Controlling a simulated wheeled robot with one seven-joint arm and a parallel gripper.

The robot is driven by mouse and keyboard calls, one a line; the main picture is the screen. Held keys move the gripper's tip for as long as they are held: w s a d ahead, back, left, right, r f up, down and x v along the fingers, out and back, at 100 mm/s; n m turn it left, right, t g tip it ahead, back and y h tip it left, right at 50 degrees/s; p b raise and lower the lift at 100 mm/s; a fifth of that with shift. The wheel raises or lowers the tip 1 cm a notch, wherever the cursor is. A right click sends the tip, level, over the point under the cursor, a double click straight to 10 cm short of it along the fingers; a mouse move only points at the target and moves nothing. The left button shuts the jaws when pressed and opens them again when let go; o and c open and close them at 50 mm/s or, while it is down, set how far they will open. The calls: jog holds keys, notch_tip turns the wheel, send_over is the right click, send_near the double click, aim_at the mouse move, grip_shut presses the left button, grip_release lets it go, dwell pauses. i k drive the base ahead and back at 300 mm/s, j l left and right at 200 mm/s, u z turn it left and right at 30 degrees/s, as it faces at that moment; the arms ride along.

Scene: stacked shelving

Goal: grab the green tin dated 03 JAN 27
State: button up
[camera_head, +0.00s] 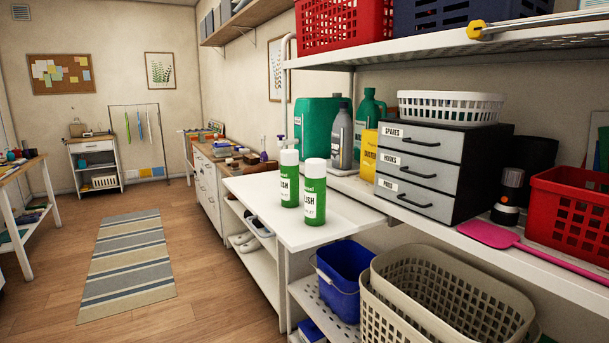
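Two green tins with white tops and white label bands stand upright, close together, on a white shelf board in the middle of the head view. The left tin (289,179) is slightly farther back. The right tin (314,192) is nearer and shows part of a word ending in "LISH". No date can be read on either tin from here. My gripper is not in view.
The white board (345,220) is clear in front of the tins. Behind them stand a grey bottle (342,138), a green jug and a yellow box (369,154). A drawer unit (433,168) is to the right. Beige baskets (440,300) and a blue bucket (343,275) are below.

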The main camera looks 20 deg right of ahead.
aim_at(289, 157)
jog(key=i+j, duration=0.65)
jog(key=j, duration=0.2)
jog(key=i+j+z, duration=0.1)
jog(key=i+j, duration=0.2)
jog(key=j, duration=0.1)
